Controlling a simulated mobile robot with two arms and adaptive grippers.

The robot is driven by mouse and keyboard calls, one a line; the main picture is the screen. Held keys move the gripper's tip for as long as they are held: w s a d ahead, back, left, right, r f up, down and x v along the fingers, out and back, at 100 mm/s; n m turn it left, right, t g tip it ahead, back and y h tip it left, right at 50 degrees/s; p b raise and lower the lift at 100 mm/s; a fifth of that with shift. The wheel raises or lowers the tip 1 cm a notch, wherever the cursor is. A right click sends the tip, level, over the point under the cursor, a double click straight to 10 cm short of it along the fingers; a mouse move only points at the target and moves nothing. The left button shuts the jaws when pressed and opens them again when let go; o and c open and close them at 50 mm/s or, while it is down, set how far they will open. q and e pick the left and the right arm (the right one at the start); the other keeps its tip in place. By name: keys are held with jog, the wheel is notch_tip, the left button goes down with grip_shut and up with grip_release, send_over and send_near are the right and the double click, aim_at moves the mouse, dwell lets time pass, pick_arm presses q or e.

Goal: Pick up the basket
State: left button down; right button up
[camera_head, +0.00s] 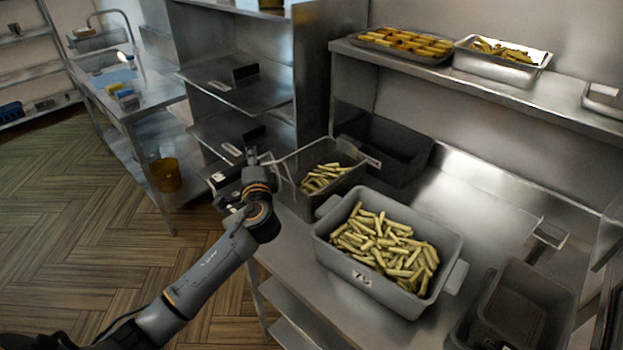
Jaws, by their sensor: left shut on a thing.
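The basket (341,184) is a small dark container with fries in it, on the left part of the steel counter. Pale wire bars of its handle reach left toward my left gripper (257,158). The left gripper is shut on the basket's handle, at the basket's left side. The wrist hides part of the fingers and grip. I cannot tell whether the basket's bottom touches the counter. My right gripper is not in view.
A large grey bin (335,249) of fries stands right in front of the basket. An empty dark container (391,138) is behind it. Dark bins (541,281) stand at lower right. A shelf above holds a tray (434,59) and a steel pan (501,67) of food.

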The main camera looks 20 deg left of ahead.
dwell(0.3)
pick_arm(q)
notch_tip(320, 180, up, 10)
jog(key=b, duration=0.1)
dwell(0.4)
